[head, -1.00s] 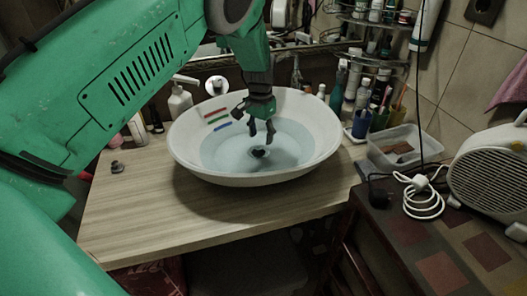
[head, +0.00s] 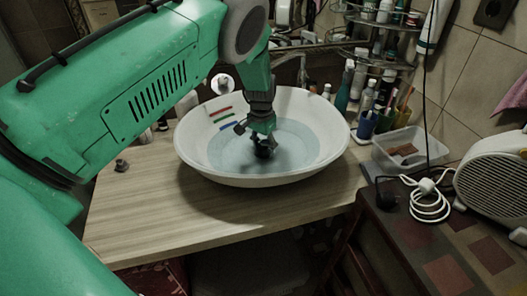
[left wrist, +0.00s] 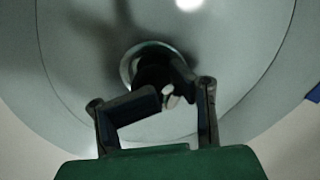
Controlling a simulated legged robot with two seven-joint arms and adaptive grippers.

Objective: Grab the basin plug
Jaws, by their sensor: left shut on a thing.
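The white basin (head: 190,158) stands on the wooden counter and holds bluish water. My left gripper (head: 264,146) reaches down inside it, over the middle. It is shut on the dark basin plug (head: 263,152), which is mostly hidden by the fingers in the head view. In the left wrist view the black plug (left wrist: 149,72) shows between the fingertips of my left gripper (left wrist: 166,94), in front of a pale drain ring (left wrist: 126,66). I cannot tell whether the plug is clear of the drain. My right gripper is not in view.
Red, green and blue strips (head: 223,118) mark the basin's inner wall. Bottles and a blue cup (head: 366,124) crowd the right, beside a clear plastic tray (head: 388,160). A coiled white cable (head: 428,203) and a heater (head: 492,172) lie farther right. The counter's front left (head: 140,220) is bare.

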